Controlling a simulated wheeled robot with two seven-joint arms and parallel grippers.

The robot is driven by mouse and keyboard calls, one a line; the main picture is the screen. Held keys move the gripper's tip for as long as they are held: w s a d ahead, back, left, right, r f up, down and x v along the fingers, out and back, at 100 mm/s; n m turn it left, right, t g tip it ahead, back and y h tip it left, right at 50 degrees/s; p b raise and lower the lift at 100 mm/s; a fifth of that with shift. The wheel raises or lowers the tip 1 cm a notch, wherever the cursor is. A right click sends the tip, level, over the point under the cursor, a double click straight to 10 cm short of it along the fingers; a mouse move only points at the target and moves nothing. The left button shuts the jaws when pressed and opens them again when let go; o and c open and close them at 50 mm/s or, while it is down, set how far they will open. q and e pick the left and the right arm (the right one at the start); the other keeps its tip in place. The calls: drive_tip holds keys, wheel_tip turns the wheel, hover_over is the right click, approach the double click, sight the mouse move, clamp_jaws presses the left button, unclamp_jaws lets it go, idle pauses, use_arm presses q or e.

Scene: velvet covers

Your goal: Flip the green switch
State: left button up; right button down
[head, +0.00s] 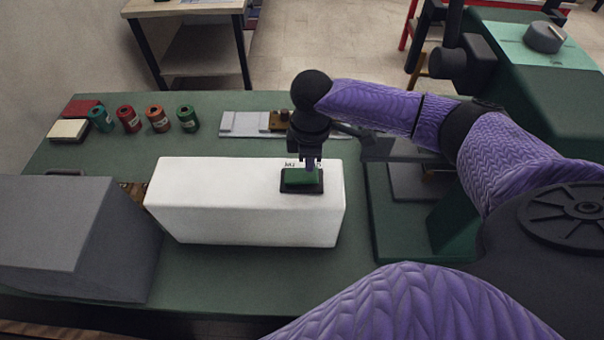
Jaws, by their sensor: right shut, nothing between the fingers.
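The green switch (298,178) is a green rocker in a black frame on top of a white box (240,205), near the box's right end. A small printed label shows just behind it, partly covered. My right gripper (311,172) points down at the switch, its fingers shut and empty. The fingertips are at the right part of the green rocker; I cannot tell if they touch it. The rocker's exact tilt is hard to tell. My left gripper is not in view.
A grey box (75,235) stands close to the left of the white box. Several coloured spools (130,119) sit at the back left of the green table (80,165). A metal plate (245,124) lies behind the white box. Dark green equipment (400,225) stands at right.

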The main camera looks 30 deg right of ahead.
sight(309, 174)
drive_tip(key=shift+f+b, duration=0.55)
drive_tip(key=shift+f, duration=0.7)
idle(0.4)
wheel_tip(309, 174, up, 7)
drive_tip(key=p, duration=0.8)
drive_tip(key=shift+r+p, duration=0.1)
drive_tip(key=shift+p, duration=0.25)
